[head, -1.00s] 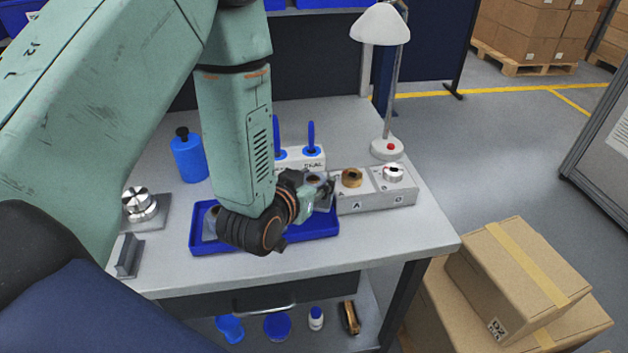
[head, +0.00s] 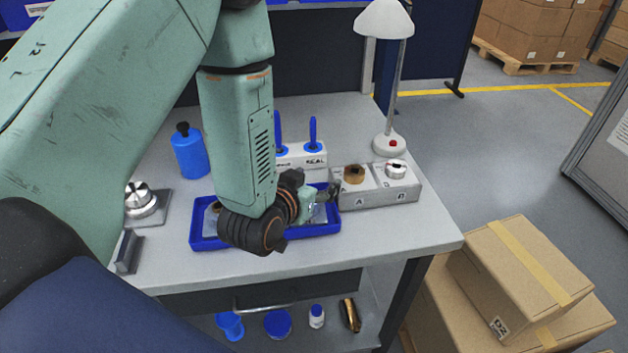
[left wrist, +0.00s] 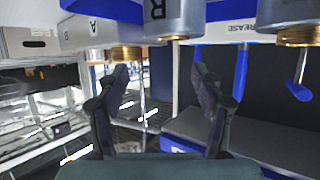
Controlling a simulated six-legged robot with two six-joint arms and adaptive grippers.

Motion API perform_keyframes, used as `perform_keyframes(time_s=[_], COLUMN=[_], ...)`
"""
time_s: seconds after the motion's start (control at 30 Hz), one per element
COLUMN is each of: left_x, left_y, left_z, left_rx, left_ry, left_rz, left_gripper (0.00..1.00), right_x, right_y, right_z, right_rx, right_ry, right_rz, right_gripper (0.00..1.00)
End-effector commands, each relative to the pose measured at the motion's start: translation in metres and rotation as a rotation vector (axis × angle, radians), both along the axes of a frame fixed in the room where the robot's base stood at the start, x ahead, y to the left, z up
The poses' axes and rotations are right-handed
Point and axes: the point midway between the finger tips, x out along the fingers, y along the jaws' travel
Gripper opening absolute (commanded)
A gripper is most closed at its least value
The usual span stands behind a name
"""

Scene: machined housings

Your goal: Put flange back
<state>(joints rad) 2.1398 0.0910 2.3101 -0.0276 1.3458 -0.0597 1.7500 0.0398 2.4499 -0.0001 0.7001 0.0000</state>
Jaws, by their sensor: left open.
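A brass flange (head: 353,174) sits on position A of the grey fixture (head: 380,194), and a silver part (head: 396,168) sits beside it. The brass flange shows upside down in the left wrist view (left wrist: 121,53). The blue tray (head: 295,234) holds a grey housing marked B (left wrist: 172,20) and another housing with a brass rim (left wrist: 298,36). My left gripper (head: 328,192) is over the tray's right end. Its fingers (left wrist: 162,80) are open and empty, with housing B visible beyond the gap. My arm hides much of the tray. My right gripper is out of view.
Behind the tray stand blue-handled tools in a white holder (head: 302,155). A blue bottle (head: 189,152) and a silver part on a plate (head: 141,199) are at the left. A lamp (head: 389,145) stands behind the fixture. The table's front right is clear.

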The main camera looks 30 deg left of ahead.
Motion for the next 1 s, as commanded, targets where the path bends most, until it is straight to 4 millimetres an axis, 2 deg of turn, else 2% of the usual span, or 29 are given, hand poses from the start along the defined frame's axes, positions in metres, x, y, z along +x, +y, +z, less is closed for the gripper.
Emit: perform_keyframes(time_s=[0.17, 0.3, 0.57, 0.7, 1.0], left_x=[0.0, 0.0, -0.049, -0.059, -0.08], left_y=[0.0, 0.0, -0.001, -0.002, -0.002], left_z=[0.003, 0.016, 0.032, 0.039, 0.048], left_rx=[0.0, 0.0, -0.002, 0.0, 0.001], left_ry=[0.0, -0.001, 0.003, 0.005, 0.005], left_rz=[0.0, 0.0, 0.001, 0.0, 0.0], left_gripper=[0.67, 0.67, 0.67, 0.67, 0.67], right_x=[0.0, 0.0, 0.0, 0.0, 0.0], right_y=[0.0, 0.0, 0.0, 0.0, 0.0], right_z=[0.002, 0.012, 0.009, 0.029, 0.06], right_rx=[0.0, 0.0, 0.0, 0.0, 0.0], right_ry=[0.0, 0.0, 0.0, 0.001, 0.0], right_rz=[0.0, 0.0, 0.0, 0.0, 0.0], right_gripper=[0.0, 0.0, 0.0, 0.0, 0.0])
